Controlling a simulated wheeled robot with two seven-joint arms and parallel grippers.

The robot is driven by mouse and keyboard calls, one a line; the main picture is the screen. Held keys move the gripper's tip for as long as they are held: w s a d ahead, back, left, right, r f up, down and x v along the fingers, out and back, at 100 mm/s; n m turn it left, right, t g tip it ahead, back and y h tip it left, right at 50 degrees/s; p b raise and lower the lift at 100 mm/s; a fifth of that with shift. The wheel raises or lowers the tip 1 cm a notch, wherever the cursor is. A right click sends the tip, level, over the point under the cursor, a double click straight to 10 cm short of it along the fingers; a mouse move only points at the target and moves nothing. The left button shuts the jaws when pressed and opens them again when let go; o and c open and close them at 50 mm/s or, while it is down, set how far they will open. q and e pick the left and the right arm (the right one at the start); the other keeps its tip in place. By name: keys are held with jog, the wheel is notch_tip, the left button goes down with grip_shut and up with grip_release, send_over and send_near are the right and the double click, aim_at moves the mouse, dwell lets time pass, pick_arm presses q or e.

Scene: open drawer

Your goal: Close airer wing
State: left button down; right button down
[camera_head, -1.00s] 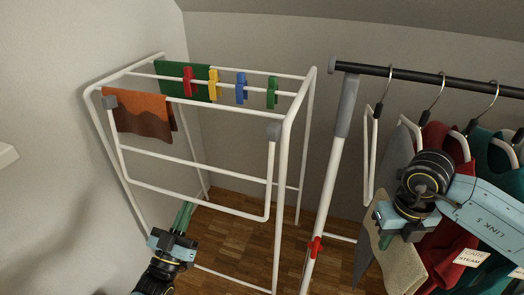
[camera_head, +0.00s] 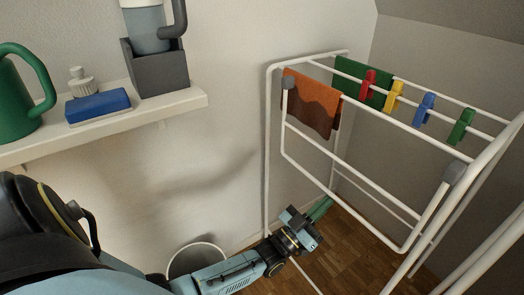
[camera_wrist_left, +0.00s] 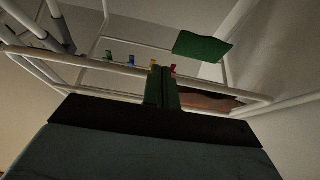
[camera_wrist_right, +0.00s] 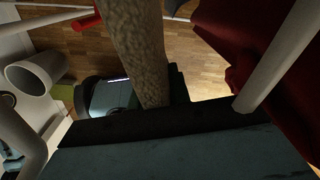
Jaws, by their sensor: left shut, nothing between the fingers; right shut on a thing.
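The white tubular airer (camera_head: 268,150) stands by the wall. Its wing (camera_head: 350,205) is a white tube frame hanging down at the front from two grey hinge blocks. My left gripper (camera_head: 322,206) is shut and empty, its green fingers just below the wing's lower bar in the head view; I cannot tell whether they touch it. In the left wrist view its shut fingers (camera_wrist_left: 162,86) point toward the airer bars. My right gripper (camera_wrist_right: 150,98) shows only in the right wrist view, shut on a beige textured cloth (camera_wrist_right: 138,45).
An orange-brown cloth (camera_head: 312,102), a green cloth (camera_head: 350,80) and several coloured pegs hang on the airer. A white wall shelf (camera_head: 185,103) holds a green watering can (camera_head: 18,110), a blue box and a grey holder. A white bin (camera_head: 197,255) stands below.

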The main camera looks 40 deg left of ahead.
pick_arm(q)
jog(key=v, duration=1.2)
jog(key=shift+s, duration=0.1)
